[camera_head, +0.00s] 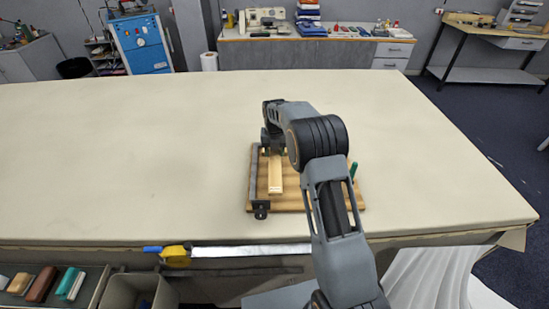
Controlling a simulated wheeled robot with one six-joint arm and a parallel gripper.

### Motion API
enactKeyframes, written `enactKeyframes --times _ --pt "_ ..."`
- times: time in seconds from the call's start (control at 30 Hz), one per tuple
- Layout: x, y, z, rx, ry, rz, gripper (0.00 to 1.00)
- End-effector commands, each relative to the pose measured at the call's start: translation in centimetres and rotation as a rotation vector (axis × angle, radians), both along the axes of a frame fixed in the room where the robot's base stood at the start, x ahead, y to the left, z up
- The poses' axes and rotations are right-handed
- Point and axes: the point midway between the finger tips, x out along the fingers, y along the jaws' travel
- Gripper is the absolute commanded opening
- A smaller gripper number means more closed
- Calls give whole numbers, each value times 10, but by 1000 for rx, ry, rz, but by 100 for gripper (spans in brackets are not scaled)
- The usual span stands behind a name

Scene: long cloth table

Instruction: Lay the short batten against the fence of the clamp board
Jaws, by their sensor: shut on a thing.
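The clamp board (312,202) is a brown wooden board near the front edge of the table. A dark grey fence (253,178) runs along its left side. The short batten (276,182) is a pale wooden strip over the left part of the board, roughly parallel to the fence, with a strip of board showing between them. My gripper (272,151) is shut on the far end of the batten; its fingers are partly hidden by my arm. I cannot tell whether the batten touches the board. My arm also hides part of the board's right side.
A green upright handle (353,170) stands at the board's right, and a dark fitting (261,209) at its near left corner. A yellow tape measure (175,255) lies at the table's front edge. The cloth table (120,150) is bare left of the board.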

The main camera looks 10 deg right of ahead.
Motion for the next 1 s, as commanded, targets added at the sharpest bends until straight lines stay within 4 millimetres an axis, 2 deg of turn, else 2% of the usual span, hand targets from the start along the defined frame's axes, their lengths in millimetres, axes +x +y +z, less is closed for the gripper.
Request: enactKeyframes --times 0.33,0.67,0.7,0.93,1.0 --pt "0 -1 -35 0 1 -2 21" --pt "0 -2 -38 0 -1 -3 21" --pt "0 -2 -39 0 -1 -2 48" --pt "0 -1 -38 0 -1 -2 70" --pt "0 -1 -38 0 -1 -2 73"
